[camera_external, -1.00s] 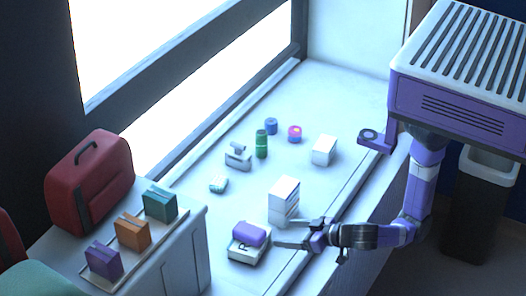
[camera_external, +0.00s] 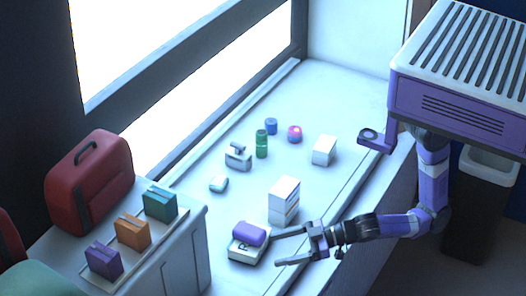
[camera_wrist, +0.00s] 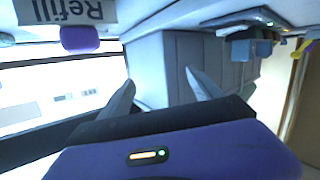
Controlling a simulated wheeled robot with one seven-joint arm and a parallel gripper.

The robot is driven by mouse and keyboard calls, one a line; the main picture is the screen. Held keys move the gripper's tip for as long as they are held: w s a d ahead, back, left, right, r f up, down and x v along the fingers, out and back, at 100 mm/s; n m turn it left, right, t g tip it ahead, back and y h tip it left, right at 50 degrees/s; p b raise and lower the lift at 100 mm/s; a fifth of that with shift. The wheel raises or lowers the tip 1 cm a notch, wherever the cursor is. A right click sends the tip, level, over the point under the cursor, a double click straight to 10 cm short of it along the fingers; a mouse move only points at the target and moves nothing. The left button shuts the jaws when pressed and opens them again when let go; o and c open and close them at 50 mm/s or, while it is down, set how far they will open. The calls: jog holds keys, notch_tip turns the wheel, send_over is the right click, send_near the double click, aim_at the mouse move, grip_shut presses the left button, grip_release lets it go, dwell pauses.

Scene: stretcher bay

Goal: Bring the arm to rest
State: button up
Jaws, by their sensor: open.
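My gripper (camera_external: 290,246) is open and empty above the front part of the white counter, with its fingers pointing left. Its two fingers also show in the wrist view (camera_wrist: 160,92). A purple item (camera_external: 249,233) lies on a white box (camera_external: 243,254) just left of the fingertips, apart from them. The purple item (camera_wrist: 80,39) and the box's "Refill" lettering (camera_wrist: 68,11) show upside down in the wrist view. My purple and black arm reaches in from the right, bent at the elbow.
A white drawer unit (camera_external: 284,202) stands close behind my gripper. Further back are a white box (camera_external: 324,150), a green bottle (camera_external: 261,144) and small jars. Left, a side cabinet holds a red case (camera_external: 90,182) and purple, orange and teal packs (camera_external: 160,202). A bin (camera_external: 485,200) stands right.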

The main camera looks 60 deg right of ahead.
jog(key=s+d+f+m+t+h, duration=0.1)
jog(key=s+d+m+t, duration=0.1)
jog(key=d, duration=1)
jog(key=s+d+f+m+t+h, duration=0.1)
jog(key=d+m, duration=0.1)
jog(key=d, duration=1)
jog(key=s+d+f+m+h, duration=0.2)
jog(key=s+d+m+h, duration=0.2)
jog(key=s+d+h, duration=0.3)
jog(key=s+d, duration=0.1)
jog(key=d, duration=0.4)
jog(key=shift+f+m+g, duration=0.2)
jog(key=shift+m+g, duration=0.2)
